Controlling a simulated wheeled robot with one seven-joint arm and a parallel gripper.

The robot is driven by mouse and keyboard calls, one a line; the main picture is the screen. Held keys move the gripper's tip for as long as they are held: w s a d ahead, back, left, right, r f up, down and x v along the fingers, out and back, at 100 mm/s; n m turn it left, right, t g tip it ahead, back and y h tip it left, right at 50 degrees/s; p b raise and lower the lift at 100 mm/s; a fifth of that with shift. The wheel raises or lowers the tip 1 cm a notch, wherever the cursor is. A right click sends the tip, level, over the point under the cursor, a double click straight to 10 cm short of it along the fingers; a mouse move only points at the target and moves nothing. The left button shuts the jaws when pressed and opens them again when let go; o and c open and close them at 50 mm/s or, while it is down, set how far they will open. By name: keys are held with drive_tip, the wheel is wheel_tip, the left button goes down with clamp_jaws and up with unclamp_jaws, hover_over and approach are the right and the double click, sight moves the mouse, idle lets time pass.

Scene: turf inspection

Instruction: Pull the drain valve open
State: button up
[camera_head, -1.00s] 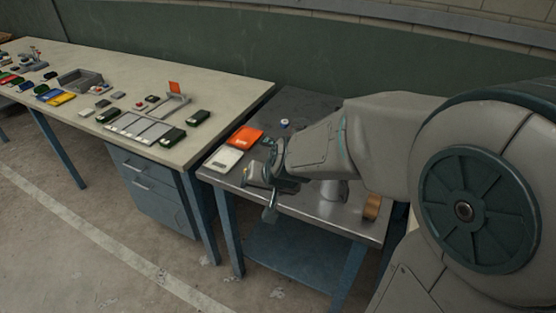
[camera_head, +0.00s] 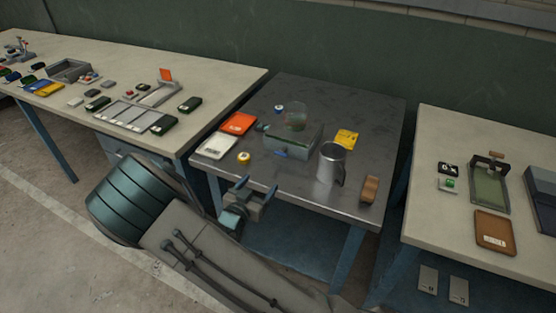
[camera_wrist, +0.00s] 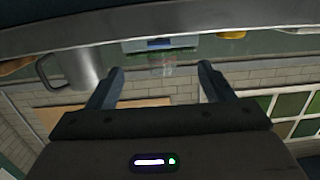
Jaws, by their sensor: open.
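A grey box-shaped unit (camera_head: 301,140) with a clear, see-through vessel (camera_head: 296,116) on it stands on the middle metal table. A small blue handle (camera_head: 281,153) sits low on its near face; I take it for the drain valve, and cannot tell its setting. The wrist view looks upside down; the unit's blue part (camera_wrist: 160,44) shows at its top, roughly centred beyond my fingers. My gripper (camera_head: 248,187) is open and empty at the table's near edge, apart from the unit. Both fingers (camera_wrist: 161,71) show spread in the wrist view.
A metal mug (camera_head: 331,164) stands right of the unit, with a brown block (camera_head: 369,189) beyond it. A yellow card (camera_head: 347,139) lies behind the mug. Benches flank both sides.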

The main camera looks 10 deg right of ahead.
sight(273, 174)
drive_tip(key=shift+w+d+r+t+h, duration=0.2)
drive_tip(key=shift+d+t+h, duration=0.1)
drive_tip(key=shift+h, duration=0.1)
drive_tip(key=p+x, duration=0.2)
drive_tip(key=x, duration=1)
drive_tip(key=shift+w+d+f+p, duration=0.1)
drive_tip(key=shift+w+d+p, duration=0.1)
drive_tip(key=shift+w+p, duration=0.15)
drive_tip(key=c, duration=1.4)
drive_tip(key=shift+b+v, duration=0.55)
drive_tip(key=shift+v, duration=1.5)
drive_tip(key=o, duration=1.4)
